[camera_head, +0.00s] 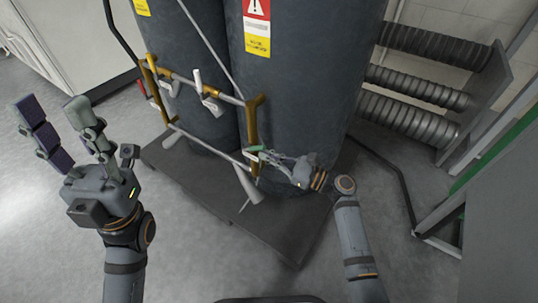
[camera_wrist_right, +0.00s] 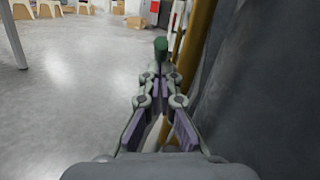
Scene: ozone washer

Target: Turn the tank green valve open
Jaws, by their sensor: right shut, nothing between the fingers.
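The green valve handle (camera_head: 256,149) is on the lower right of the pipe frame in front of the dark tanks (camera_head: 290,85). It also shows in the right wrist view as a green knob (camera_wrist_right: 160,47) just beyond my fingertips. My right gripper (camera_head: 262,156) is beside the green valve, low against the right tank. In the wrist view its fingers (camera_wrist_right: 158,76) are together at the tips with nothing held; whether they touch the handle is unclear. My left gripper (camera_head: 50,108) is open and empty, left of the tanks.
White-handled valves (camera_head: 209,90) and a red-handled one (camera_head: 142,88) sit on the yellow and grey pipe frame (camera_head: 251,125). The tanks stand on a dark base plate (camera_head: 285,235). Corrugated pipes (camera_head: 415,82) are at the right. The floor at the left is clear.

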